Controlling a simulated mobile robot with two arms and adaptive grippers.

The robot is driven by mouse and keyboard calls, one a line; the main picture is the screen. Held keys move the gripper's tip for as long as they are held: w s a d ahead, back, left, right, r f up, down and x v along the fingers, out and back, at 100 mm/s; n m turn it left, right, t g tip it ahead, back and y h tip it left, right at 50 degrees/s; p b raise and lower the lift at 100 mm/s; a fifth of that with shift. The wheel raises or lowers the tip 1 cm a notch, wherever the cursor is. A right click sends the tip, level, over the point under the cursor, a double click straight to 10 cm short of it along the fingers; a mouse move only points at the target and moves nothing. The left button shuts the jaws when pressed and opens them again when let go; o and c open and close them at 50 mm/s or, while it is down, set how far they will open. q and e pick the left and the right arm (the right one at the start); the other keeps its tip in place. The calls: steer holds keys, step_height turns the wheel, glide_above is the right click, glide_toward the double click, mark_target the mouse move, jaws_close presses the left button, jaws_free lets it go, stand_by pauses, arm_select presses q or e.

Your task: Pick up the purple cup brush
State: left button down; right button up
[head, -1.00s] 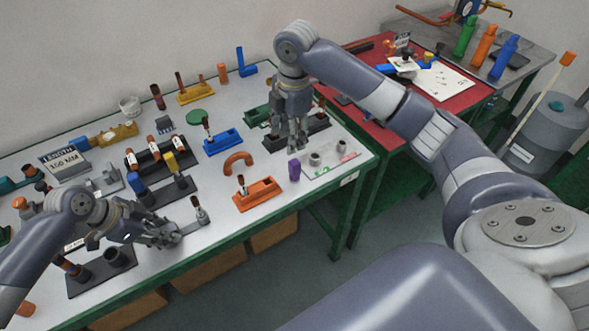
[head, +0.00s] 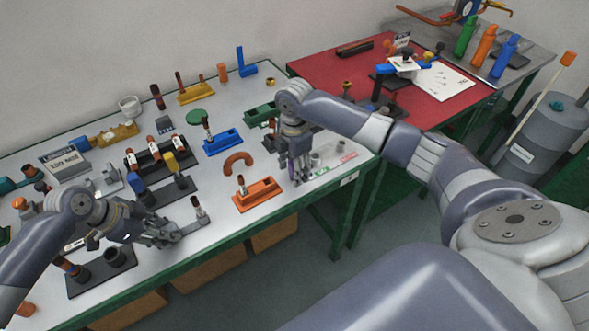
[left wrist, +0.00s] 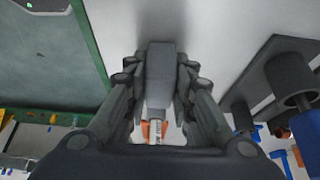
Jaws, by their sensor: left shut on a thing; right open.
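The purple cup brush (head: 291,172) stands near the front right of the white table. In the head view it is mostly hidden behind the fingers of my right gripper, with only a sliver of purple showing. My right gripper (head: 296,174) points down over it and is open, its fingers around or just in front of it; I cannot tell whether they touch it. My left gripper (head: 172,234) is shut on a grey bar (left wrist: 160,75) at the table's front left.
An orange holder (head: 257,194) and a brown arch (head: 238,160) lie left of my right gripper. A white plate with small cups (head: 335,166) is just right. A blue holder (head: 222,143) and a green block (head: 260,115) stand behind. A red table (head: 330,65) adjoins.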

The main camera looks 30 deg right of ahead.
steer(key=shift+f, duration=0.3)
steer(key=c, duration=1.1)
steer(key=shift+o, duration=0.2)
steer(key=shift+r, duration=0.1)
step_height(320, 180, up, 9)
steer(key=shift+w+a+r, duration=0.1)
steer(key=shift+a, duration=0.05)
steer(key=a+r+n, duration=0.1)
steer(key=a+r, duration=0.3)
steer(key=a, duration=0.9)
steer(key=a+r+n, duration=0.1)
steer(key=a+r, duration=0.3)
steer(key=a, duration=0.9)
steer(key=shift+w+a+r, duration=0.3)
steer(key=shift+w+a, duration=0.05)
steer(key=shift+w, duration=0.05)
